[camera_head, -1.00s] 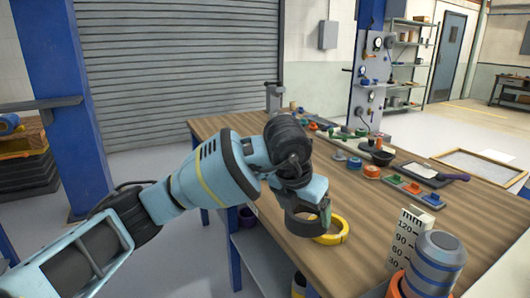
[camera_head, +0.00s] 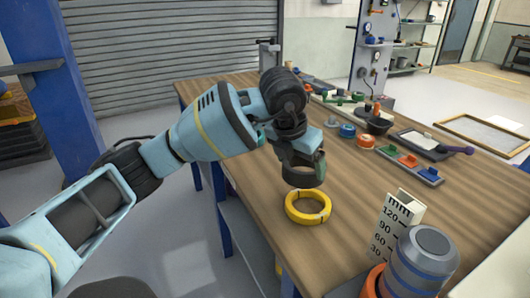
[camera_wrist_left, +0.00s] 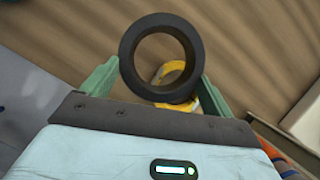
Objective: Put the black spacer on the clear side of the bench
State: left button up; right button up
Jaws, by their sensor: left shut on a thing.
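The black spacer (camera_wrist_left: 130,62) is a thick dark ring between the two green fingers of my left gripper (camera_wrist_left: 160,80) in the left wrist view. In the head view the spacer (camera_head: 304,177) hangs from my left gripper (camera_head: 303,160), apparently above the bench (camera_head: 350,235). My left gripper is shut on it. A yellow ring (camera_head: 289,209) lies flat on the bench just below the spacer in the picture. It shows partly behind the spacer in the left wrist view (camera_wrist_left: 172,70). My right gripper is not in view.
A white mm scale (camera_head: 398,215) and a grey-blue banded cylinder (camera_head: 424,265) stand at the near right. A block row with coloured pieces (camera_head: 408,161), a black bowl (camera_head: 379,124) and small parts lie farther back. Bare wood lies right of the yellow ring.

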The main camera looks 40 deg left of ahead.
pick_arm(q)
jog(key=a, duration=0.3)
jog(key=w+a, duration=0.1)
jog(key=a, duration=0.2)
jog(key=a+f, duration=0.1)
jog(key=a, duration=0.3)
jog(key=shift+w+a, duration=0.1)
jog(key=shift+w, duration=0.1)
jog(key=shift+f+b, duration=0.55)
jog(key=shift+f, duration=1.25)
jog(key=o, duration=0.9)
jog(key=p+v, duration=0.1)
jog(key=v, duration=1.1)
jog(key=shift+r+p, duration=0.1)
jog(key=shift+p, duration=0.3)
